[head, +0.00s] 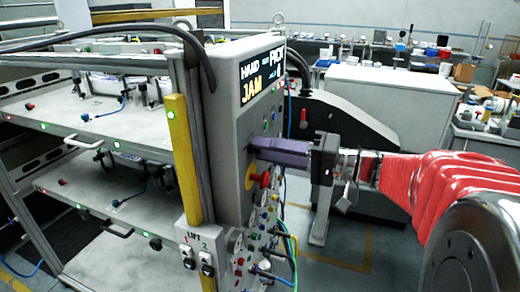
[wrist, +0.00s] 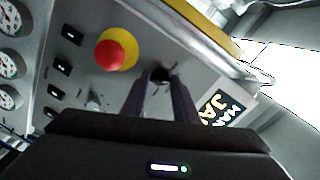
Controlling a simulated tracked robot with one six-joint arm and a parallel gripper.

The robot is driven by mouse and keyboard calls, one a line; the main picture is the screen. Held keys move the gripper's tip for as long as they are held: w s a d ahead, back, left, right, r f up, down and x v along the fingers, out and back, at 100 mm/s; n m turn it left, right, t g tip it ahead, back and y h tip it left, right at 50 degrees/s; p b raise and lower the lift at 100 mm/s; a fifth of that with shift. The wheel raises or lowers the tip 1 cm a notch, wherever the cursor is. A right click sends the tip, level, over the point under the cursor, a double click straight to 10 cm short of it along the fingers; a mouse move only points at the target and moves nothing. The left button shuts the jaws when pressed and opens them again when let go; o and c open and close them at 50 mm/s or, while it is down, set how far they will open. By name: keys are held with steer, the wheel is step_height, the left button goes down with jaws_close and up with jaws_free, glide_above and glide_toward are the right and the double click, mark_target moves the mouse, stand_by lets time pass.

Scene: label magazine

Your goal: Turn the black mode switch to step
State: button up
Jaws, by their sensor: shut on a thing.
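The black mode switch (wrist: 160,74) is a round dark knob on the grey control panel (wrist: 205,85). It shows between the tips of my gripper (wrist: 160,88) in the wrist view. The two dark fingers reach the panel and are shut on the knob; they cover part of it, and its pointer and position marks cannot be read. In the head view my gripper (head: 254,148) meets the panel face side-on, and the knob is hidden there. The display (head: 262,78) above it shows "HAND" and "JAM" among other words.
A red stop button on a yellow base (wrist: 112,52) sits close beside the knob. Gauges (wrist: 10,65), small black switches (wrist: 66,67) and cables (head: 290,240) crowd the panel. A yellow post (head: 184,160) runs along its edge. Shelves (head: 110,125) stand at left.

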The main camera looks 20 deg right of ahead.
steer(key=m, duration=0.4)
steer(key=shift+w+d+f+m, duration=0.1)
steer(key=shift+d+f+m, duration=0.05)
steer(key=shift+m, duration=0.25)
steer(key=m, duration=0.4)
steer(key=shift+m, duration=0.3)
steer(key=o, duration=0.8)
steer(key=shift+o, duration=1.4)
steer(key=v, duration=1.3)
steer(key=shift+s+d, duration=0.25)
steer(key=shift+s, duration=0.05)
